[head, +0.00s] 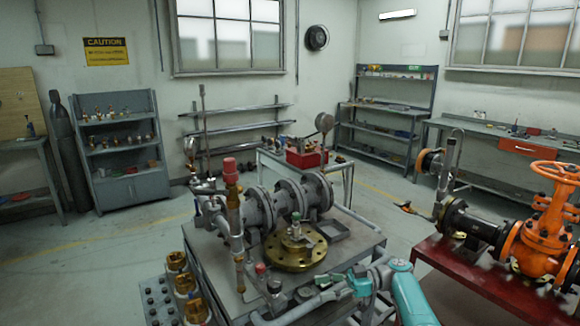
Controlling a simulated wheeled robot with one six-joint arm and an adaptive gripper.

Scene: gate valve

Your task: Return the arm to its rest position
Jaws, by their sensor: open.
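My arm, with teal and grey links (408,298), enters at the bottom right of centre. It bends at a grey joint and reaches left over the front edge of the grey workbench (350,262). My gripper (288,296) shows as a small dark shape beyond the teal wrist parts, low in front of the brass flange (296,250). It is open, with nothing seen between its fingers. The fingers are small and partly lost against the bench clutter. The brass flange lies flat on the bench, beside the grey flanged valve body (290,203).
An upright pipe with a red cap (230,170) stands at the bench's left. Brass-and-white fittings (184,285) stand on a rack at lower left. An orange gate valve (540,232) sits on a red table (455,272) at right. Open floor (120,250) lies left.

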